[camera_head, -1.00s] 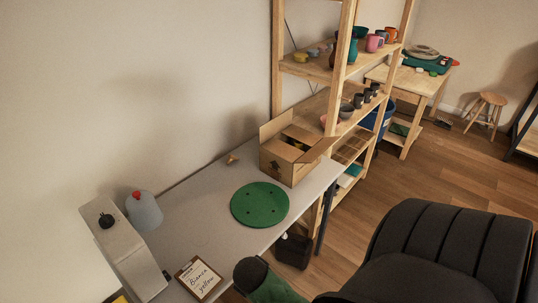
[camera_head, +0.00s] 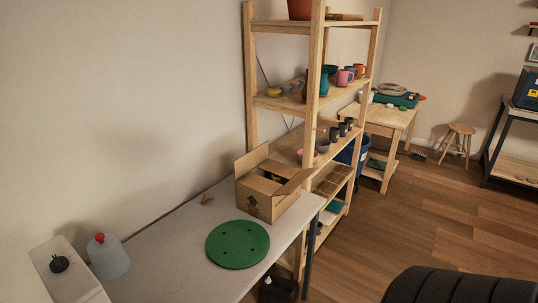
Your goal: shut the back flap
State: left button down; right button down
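An open cardboard box (camera_head: 254,203) stands on the far end of the grey table, with a dark arrow mark on its front. One flap (camera_head: 251,160) stands up on the wall side of the box. Another flap (camera_head: 295,181) sticks up and outward on the right side. Between them the top is partly open, and something dark with a bit of yellow (camera_head: 273,177) shows inside. I cannot tell how the remaining flaps lie. Neither of my grippers is in view.
A green round disc (camera_head: 238,244) lies in front of the box on the table (camera_head: 175,250). A wooden shelf (camera_head: 317,80) rises right behind the box. A black ribbed thing (camera_head: 460,287) fills the bottom right.

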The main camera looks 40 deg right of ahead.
aim_at(253, 159)
jog(key=z, duration=1.9)
